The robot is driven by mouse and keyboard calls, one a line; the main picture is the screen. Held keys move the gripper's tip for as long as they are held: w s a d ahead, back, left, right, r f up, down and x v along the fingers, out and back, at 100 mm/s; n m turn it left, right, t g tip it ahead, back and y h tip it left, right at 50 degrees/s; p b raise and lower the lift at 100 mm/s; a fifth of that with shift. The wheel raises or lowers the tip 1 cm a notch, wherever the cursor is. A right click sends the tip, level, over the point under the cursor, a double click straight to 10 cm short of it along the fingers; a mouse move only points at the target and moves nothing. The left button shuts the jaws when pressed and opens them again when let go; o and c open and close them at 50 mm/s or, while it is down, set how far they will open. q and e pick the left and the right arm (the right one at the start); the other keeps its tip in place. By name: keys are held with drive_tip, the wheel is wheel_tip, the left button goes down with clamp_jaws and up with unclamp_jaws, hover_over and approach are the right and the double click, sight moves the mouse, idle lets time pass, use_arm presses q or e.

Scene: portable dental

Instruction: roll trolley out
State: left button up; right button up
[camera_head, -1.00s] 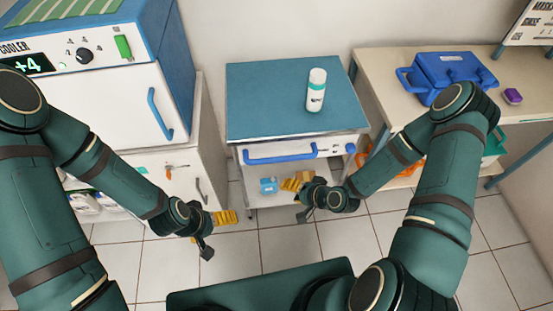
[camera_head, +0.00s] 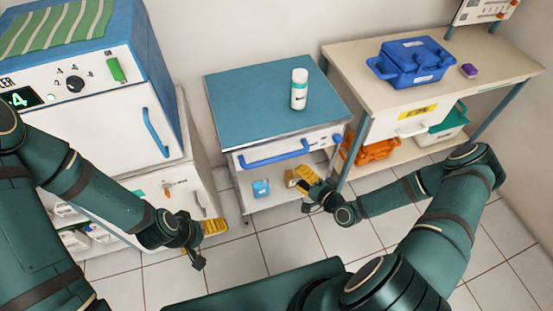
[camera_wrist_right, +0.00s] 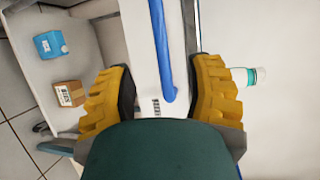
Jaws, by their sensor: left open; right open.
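The trolley (camera_head: 232,110) stands against the wall in the head view, with a blue top, a white drawer front and an open lower shelf. A blue handle (camera_head: 275,153) runs across its front. In the right wrist view the handle (camera_wrist_right: 161,50) lies in line with the space between my yellow-padded fingers; I cannot tell how far off it is. My right gripper (camera_head: 310,187) is open and empty, low in front of the trolley's right side. My left gripper (camera_head: 207,241) is open and empty, in front of the white cabinet left of the trolley.
A white bottle (camera_head: 299,89) stands on the trolley's top. A blue box (camera_head: 261,188) and a small brown box (camera_wrist_right: 69,94) sit on its shelf. The cooler (camera_head: 115,125) stands left, a bench (camera_head: 350,65) with a blue case (camera_head: 413,62) right. Tiled floor (camera_head: 285,240) in front is clear.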

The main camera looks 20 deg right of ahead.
sight(279, 160)
drive_tip(key=x, duration=1.2)
drive_tip(key=shift+w+a+f+b, duration=0.1)
drive_tip(key=shift+w+f+b, duration=0.05)
drive_tip(key=shift+b, duration=0.15)
clamp_jaws()
